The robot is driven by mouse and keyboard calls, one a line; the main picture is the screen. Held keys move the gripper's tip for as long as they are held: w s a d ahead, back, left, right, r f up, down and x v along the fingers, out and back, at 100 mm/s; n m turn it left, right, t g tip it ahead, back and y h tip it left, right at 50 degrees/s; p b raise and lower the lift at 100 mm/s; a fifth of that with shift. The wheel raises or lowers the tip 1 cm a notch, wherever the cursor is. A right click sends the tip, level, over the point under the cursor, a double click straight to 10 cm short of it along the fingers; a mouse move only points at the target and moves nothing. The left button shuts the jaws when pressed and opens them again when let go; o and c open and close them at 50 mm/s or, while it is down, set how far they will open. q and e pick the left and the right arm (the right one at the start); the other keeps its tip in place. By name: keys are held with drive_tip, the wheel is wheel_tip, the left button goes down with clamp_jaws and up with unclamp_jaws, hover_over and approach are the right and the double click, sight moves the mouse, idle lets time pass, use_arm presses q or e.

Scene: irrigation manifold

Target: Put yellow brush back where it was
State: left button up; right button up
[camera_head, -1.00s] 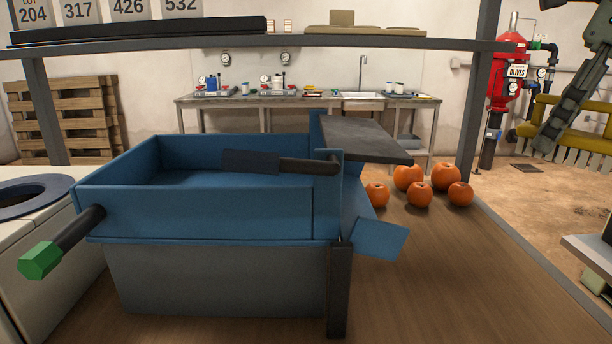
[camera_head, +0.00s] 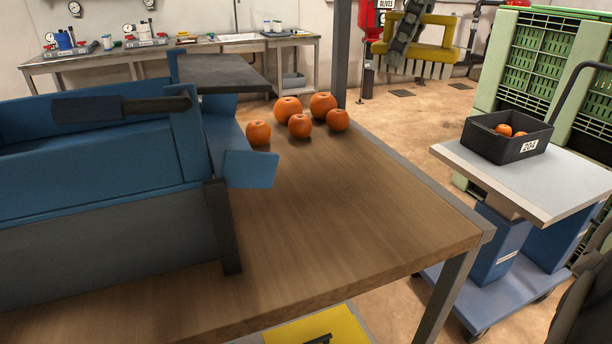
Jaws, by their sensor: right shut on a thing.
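The yellow brush (camera_head: 433,31) is at the top, right of centre, with its pale bristles hanging down. My right gripper (camera_head: 402,45) is shut on it, in front of its yellow body, and holds it up beyond the table's far right corner. The upper part of the gripper is cut off by the picture's top edge. My left gripper is not in view.
A wooden table (camera_head: 340,210) carries a blue and grey sorting machine (camera_head: 90,215) and several oranges (camera_head: 300,125). A trolley (camera_head: 530,180) with a black crate (camera_head: 490,145) stands right. A yellow panel (camera_head: 345,325) lies low in front. Floor shows between table and trolley.

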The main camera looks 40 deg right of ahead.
sight(393, 71)
drive_tip(key=f+m, duration=0.1)
drive_tip(key=a+f+m+b, duration=0.1)
drive_tip(key=f, duration=0.1)
drive_tip(key=f+m+h+b, duration=0.1)
drive_tip(key=f, duration=0.1)
drive_tip(key=shift+w+a+f, duration=0.15)
drive_tip(key=shift+w, duration=0.25)
drive_tip(key=f+m+b, duration=0.1)
drive_tip(key=f, duration=0.3)
drive_tip(key=a+f+m+h+b, duration=0.1)
drive_tip(key=f+m, duration=0.1)
drive_tip(key=f, duration=0.1)
drive_tip(key=w+a+f+m+b, duration=0.1)
drive_tip(key=f+m, duration=0.1)
drive_tip(key=f, duration=0.2)
drive_tip(key=shift+f, duration=0.35)
wheel_tip(393, 71, down, 4)
drive_tip(key=shift+r, duration=0.15)
drive_tip(key=shift+f, duration=0.2)
use_arm(q)
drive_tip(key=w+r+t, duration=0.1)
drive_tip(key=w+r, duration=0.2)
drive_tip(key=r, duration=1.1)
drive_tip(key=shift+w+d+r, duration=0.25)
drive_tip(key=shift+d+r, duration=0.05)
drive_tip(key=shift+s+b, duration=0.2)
drive_tip(key=shift+b, duration=0.15)
use_arm(e)
drive_tip(key=shift+f, duration=0.1)
